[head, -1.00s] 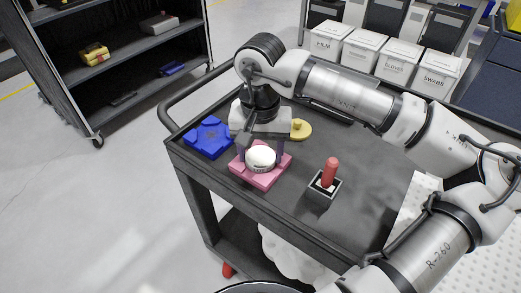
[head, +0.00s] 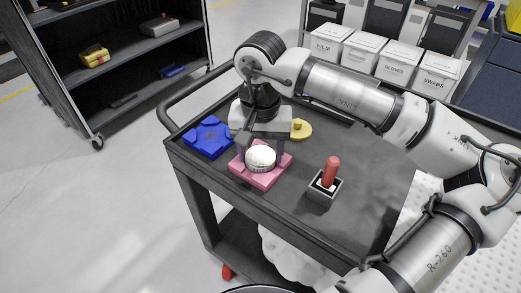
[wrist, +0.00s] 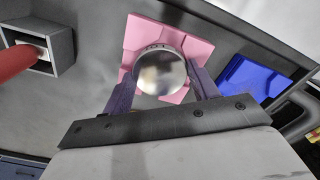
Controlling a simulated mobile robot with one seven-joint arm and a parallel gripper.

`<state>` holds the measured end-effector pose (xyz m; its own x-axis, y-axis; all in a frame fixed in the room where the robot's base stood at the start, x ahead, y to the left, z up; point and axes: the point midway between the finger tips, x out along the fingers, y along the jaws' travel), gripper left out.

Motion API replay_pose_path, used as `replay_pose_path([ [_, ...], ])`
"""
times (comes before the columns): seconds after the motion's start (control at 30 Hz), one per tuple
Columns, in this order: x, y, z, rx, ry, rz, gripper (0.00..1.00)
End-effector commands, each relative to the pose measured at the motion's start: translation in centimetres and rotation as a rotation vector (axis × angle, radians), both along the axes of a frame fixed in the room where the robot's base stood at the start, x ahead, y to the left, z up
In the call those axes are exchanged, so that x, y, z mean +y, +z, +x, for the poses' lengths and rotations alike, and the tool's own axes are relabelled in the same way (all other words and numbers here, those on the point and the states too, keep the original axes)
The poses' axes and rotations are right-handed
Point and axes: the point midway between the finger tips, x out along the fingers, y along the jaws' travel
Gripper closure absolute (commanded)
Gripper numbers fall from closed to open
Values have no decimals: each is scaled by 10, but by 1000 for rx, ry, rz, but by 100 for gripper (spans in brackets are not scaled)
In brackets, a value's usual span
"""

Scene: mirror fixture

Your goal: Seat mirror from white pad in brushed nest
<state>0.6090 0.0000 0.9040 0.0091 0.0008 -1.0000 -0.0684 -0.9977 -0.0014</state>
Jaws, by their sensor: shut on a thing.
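The round mirror (wrist: 160,76) shows a shiny face in the wrist view. In the head view the mirror (head: 261,157) has a pale top and a ridged rim. My gripper (head: 262,150) has its two purple fingers on either side of the mirror; they also show in the wrist view (wrist: 161,82), shut on its rim. The mirror is over the middle of a pink block-like fixture (head: 243,171) with raised corners, which also shows in the wrist view (wrist: 143,32). I cannot tell whether the mirror touches it. No white pad or brushed-metal nest can be made out.
A blue fixture (head: 208,137) lies left of the pink one on the dark cart top (head: 370,205). A yellow round piece (head: 301,129) is behind my gripper. A grey box holding a red upright piece (head: 331,170) stands to the right. Labelled white bins (head: 364,52) stand behind the cart.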

Motion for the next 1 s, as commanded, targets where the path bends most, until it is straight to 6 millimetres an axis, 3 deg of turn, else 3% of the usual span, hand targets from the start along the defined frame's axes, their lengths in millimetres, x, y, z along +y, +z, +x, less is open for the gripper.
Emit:
replay_pose_path([
  [0.23,1,-6,-3,15,2,0,67],
  [0.27,1,-6,-3,15,2,0,38],
  [0.43,0,-7,-3,16,2,-1,16],
  [1.0,-2,-4,-4,18,-3,-6,15],
])
